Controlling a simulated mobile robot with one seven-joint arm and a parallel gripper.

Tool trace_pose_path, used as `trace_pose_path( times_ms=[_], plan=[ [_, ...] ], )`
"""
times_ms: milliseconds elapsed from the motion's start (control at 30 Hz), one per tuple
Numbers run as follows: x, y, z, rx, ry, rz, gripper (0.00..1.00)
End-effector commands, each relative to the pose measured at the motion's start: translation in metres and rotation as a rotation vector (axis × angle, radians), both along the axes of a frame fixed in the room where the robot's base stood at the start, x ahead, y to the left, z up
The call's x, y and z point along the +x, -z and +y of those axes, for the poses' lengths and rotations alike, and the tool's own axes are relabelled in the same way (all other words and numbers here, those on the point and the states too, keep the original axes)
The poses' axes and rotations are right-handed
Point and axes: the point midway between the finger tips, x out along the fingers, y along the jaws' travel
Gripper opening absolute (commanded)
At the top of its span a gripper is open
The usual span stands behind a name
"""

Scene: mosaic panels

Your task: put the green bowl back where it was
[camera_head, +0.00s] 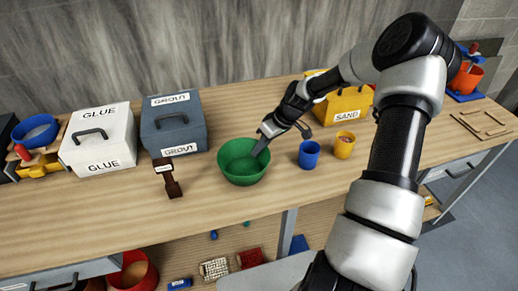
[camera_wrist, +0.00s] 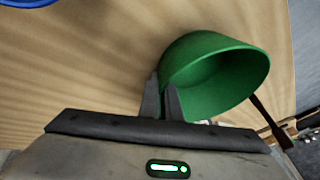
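The green bowl (camera_head: 238,170) is upright and looks empty, near the middle of the wooden workbench. My gripper (camera_head: 260,148) reaches down to the bowl's right rim. In the wrist view the two fingers (camera_wrist: 162,98) are close together, with the wall of the green bowl (camera_wrist: 222,78) between them: one finger outside, one inside. The gripper looks shut on the rim. I cannot tell whether the bowl rests on the bench or hangs just above it.
A dark brown stand (camera_head: 167,178) is left of the bowl. A blue cup (camera_head: 309,155) and a yellow cup (camera_head: 344,146) stand to its right. A grey grout box (camera_head: 174,127), a white glue box (camera_head: 98,140) and a yellow sand box (camera_head: 345,104) stand behind. The front-left bench is clear.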

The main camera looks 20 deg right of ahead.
Motion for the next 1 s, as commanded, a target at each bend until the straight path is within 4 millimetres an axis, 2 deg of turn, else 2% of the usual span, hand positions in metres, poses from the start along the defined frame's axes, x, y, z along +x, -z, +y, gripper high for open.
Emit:
trace_pose_path(
  times_ms=[167,200,300,667,767,1000],
  plan=[
    [0.000,0.004,0.000,0.001,0.001,0.001,0.00],
    [0.000,0.003,0.000,0.000,0.001,0.000,0.09],
    [0.000,0.003,0.000,0.001,0.001,0.001,0.22],
    [0.000,-0.003,-0.001,0.000,0.001,0.000,0.22],
    [-0.002,-0.014,-0.007,-0.002,0.003,-0.001,0.22],
    [-0.013,-0.060,-0.029,-0.003,0.004,-0.003,0.22]
  ],
)
